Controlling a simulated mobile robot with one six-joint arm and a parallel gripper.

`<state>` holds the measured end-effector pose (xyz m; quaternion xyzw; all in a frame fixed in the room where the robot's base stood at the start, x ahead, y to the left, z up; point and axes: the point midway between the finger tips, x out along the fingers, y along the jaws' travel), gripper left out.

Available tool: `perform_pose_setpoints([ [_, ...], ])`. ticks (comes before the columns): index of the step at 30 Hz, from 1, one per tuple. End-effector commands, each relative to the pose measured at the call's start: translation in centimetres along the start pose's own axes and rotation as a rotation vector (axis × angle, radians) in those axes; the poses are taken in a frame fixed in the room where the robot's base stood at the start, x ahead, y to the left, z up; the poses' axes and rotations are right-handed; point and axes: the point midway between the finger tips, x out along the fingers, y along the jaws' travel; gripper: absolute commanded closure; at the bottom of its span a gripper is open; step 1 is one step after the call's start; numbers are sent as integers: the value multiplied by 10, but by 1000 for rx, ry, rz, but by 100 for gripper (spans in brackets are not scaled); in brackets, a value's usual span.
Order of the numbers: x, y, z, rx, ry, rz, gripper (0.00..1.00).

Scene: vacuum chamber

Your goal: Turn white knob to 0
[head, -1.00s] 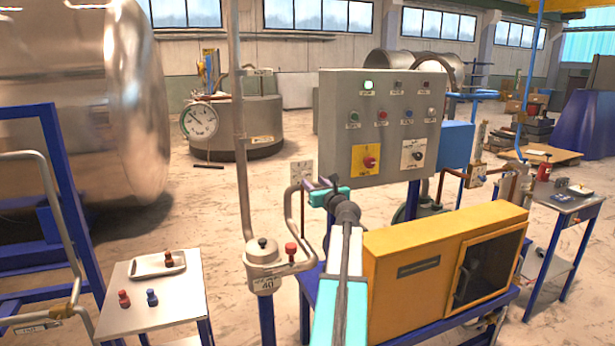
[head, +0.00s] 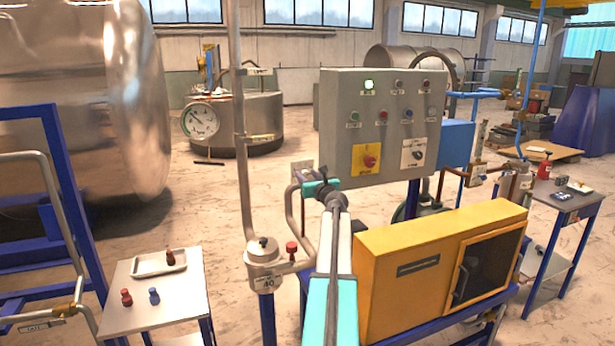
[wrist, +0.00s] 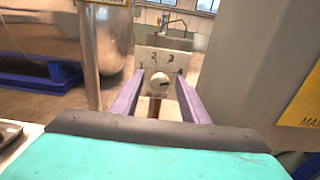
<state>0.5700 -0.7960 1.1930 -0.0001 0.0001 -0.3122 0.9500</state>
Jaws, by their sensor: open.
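The white knob (wrist: 158,82) is round with a dark mark on its right side. In the head view the plate (head: 301,168) shows behind my gripper (head: 310,181), and the knob is hidden there.
A grey control cabinet (head: 340,115) stands close on the right of the plate. A yellow box (head: 400,260) is below right. A small table (head: 165,310) stands lower left.

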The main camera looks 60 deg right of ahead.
Motion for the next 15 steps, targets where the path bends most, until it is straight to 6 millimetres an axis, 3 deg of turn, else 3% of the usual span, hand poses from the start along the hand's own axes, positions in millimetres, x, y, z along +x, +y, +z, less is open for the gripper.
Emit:
perform_pose_setpoints([
  [7, -1, -1, 0, 0, 0, -1, 61],
  [13, -1, -1, 0, 0, 0, -1, 95],
  [15, -1, -1, 0, 0, 0, -1, 99],
])
